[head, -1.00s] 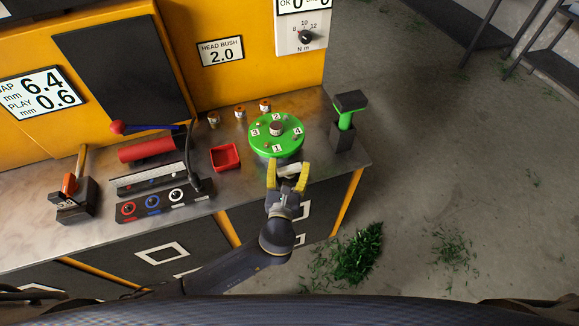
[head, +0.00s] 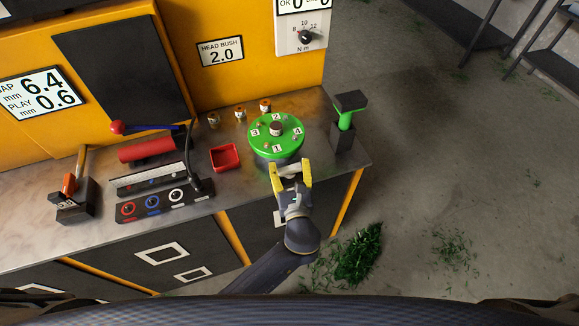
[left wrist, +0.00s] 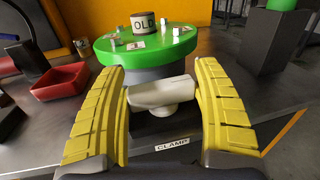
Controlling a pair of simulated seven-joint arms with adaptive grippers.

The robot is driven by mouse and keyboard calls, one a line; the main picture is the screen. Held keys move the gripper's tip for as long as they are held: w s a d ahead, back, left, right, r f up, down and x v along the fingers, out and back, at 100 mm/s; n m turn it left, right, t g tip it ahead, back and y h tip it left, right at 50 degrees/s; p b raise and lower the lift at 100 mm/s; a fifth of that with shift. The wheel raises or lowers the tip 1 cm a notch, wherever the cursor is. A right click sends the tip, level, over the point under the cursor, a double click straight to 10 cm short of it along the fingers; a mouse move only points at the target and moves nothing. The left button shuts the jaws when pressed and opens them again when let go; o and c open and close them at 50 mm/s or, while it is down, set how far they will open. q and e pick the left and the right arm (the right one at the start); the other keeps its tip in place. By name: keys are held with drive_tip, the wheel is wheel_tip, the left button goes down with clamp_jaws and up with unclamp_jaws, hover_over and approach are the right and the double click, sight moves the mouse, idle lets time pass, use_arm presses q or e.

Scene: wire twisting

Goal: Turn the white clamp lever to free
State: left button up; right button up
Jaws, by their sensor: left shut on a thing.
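The white clamp lever (left wrist: 160,93) sits at the front of the bench, just below the green round plate (head: 277,150). In the left wrist view it is a short white bar on a stub, lying nearly crosswise, above a label reading CLAMP (left wrist: 172,146). It also shows small in the head view (head: 290,169). My left gripper (head: 291,175) has its yellow fingers on either side of the lever, shut on it; they also show in the left wrist view (left wrist: 161,95). My right gripper is not in view.
Numbered tags and an OLD-marked piece (left wrist: 143,23) sit on the plate.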

use_arm(q)
drive_tip(key=shift+n+g+y, duration=0.4)
drive_tip(key=shift+n+y, duration=0.8)
drive_tip(key=shift+y, duration=0.6)
drive_tip(key=shift+c, duration=0.2)
drive_tip(key=shift+s, duration=0.1)
drive_tip(key=o, duration=1.2)
drive_tip(key=shift+h, duration=0.3)
